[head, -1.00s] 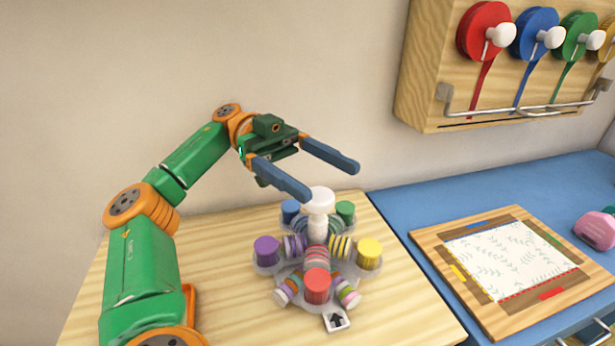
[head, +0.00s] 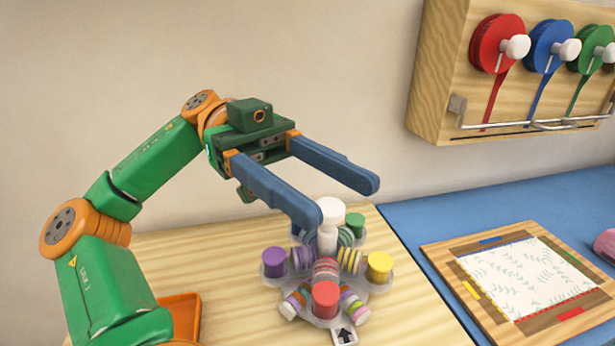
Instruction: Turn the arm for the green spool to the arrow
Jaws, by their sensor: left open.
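The carousel of spools stands on the wooden table, with a white knob (head: 330,212) upright at its centre. The green spool (head: 355,223) is on the arm at the back right. The red spool (head: 325,298) is at the front, beside the white arrow tile (head: 344,336). The purple spool (head: 274,262) is at the left and the yellow spool (head: 379,265) at the right. My left gripper (head: 342,200) is open, its blue fingers above and behind the carousel; the near fingertip overlaps the knob in view. The blue spool is largely hidden behind that finger. My right gripper is out of view.
A wooden wall rack (head: 436,62) with red, blue and green reels and a metal rail hangs at the upper right. A framed leaf-print board (head: 452,262) lies on the blue surface (head: 425,208) at the right. An orange tray (head: 183,315) sits at the lower left.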

